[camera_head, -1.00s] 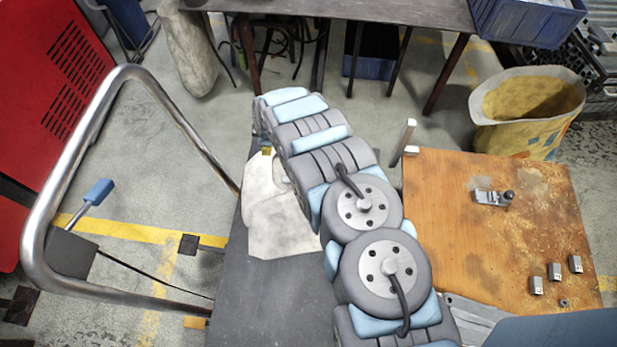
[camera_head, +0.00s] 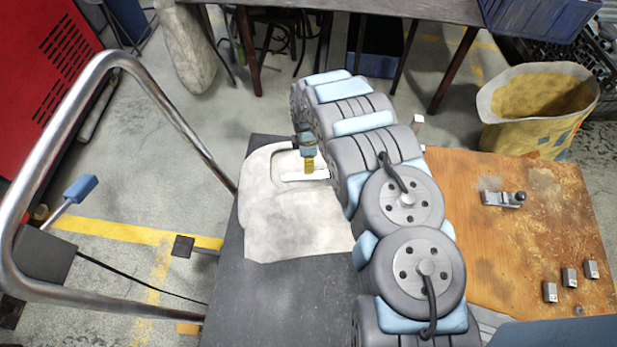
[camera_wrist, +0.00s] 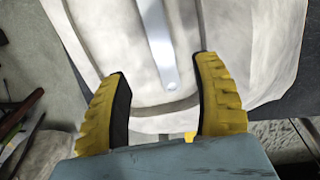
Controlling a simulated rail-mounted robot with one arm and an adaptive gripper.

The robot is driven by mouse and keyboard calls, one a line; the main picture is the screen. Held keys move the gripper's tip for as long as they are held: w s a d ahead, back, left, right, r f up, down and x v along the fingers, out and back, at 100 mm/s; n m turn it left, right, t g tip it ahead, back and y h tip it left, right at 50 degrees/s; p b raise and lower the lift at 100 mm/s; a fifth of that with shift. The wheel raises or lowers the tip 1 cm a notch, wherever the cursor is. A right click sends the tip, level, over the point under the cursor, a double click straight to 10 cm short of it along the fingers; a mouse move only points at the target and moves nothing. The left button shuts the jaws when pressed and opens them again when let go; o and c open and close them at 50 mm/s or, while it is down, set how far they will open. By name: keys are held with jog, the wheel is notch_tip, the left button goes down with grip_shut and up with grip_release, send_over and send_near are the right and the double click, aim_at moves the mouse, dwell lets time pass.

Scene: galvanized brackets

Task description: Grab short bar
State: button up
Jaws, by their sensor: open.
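The short bar (camera_head: 305,177) is a flat, pale metal strip lying on a whitish sack-like sheet (camera_head: 290,230) on the dark table. In the wrist view the bar (camera_wrist: 158,45) runs away from me, with a round hole or rivet near its close end. My gripper (camera_head: 309,168) has yellow ribbed fingers and hangs over the bar at the far part of the sheet. In the wrist view my gripper (camera_wrist: 162,68) is open, with the bar's near end between the fingers and clear space on both sides. Whether the fingertips are at the bar's height I cannot tell.
A wooden board (camera_head: 480,230) on the right carries a small metal clamp (camera_head: 503,198) and several small metal blocks (camera_head: 569,277). A bent metal rail (camera_head: 165,110) stands at the left. The near dark tabletop (camera_head: 290,290) is clear.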

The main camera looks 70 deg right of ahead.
aim_at(309, 176)
jog(key=shift+f+b, duration=1.1)
jog(key=shift+f, duration=1.9)
jog(key=shift+f+b, duration=1.3)
jog(key=shift+f, duration=1.05)
jog(key=shift+s, duration=0.1)
grip_shut()
